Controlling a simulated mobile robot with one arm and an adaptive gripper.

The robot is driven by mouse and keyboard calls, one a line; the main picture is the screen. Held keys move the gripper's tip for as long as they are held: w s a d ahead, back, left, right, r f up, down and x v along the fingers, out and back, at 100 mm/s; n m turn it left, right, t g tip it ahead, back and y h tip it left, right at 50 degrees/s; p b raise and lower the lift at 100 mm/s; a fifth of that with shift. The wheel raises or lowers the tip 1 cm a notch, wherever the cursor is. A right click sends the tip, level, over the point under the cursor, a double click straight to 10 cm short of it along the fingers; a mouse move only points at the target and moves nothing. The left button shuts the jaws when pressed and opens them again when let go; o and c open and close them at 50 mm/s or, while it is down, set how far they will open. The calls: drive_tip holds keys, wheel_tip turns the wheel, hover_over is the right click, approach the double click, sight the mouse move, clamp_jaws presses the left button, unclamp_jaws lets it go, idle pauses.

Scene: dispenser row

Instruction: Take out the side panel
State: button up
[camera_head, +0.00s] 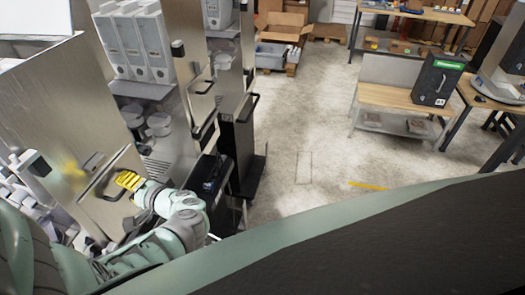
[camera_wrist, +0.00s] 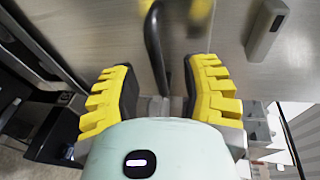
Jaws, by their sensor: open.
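The side panel (camera_head: 60,110) is a brushed-metal sheet standing upright at the left of the head view. It carries a dark bar handle (camera_head: 101,178). My gripper (camera_head: 128,180) has yellow ribbed fingers and is at the handle. In the wrist view, the handle (camera_wrist: 155,45) runs between the two open fingers, with a gap on each side. The panel face (camera_wrist: 235,72) lies just beyond the fingertips, with a blurred yellow reflection on it. A grey latch block (camera_wrist: 266,30) sits on the panel to the right. Whether the fingers touch the panel is unclear.
More dispenser cabinets with dark handles (camera_head: 206,124) stand beside the panel, with white canisters (camera_head: 150,45) on a shelf. A wooden bench (camera_head: 400,98) with a black box (camera_head: 435,82) is at the right. The floor (camera_head: 305,130) between is clear.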

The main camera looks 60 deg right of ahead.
drive_tip(key=shift+x, duration=0.8)
drive_tip(key=shift+d, duration=0.1)
clamp_jaws()
drive_tip(key=shift+w+r+p, duration=0.1)
drive_tip(key=shift+r+p, duration=0.1)
drive_tip(key=shift+p, duration=0.2)
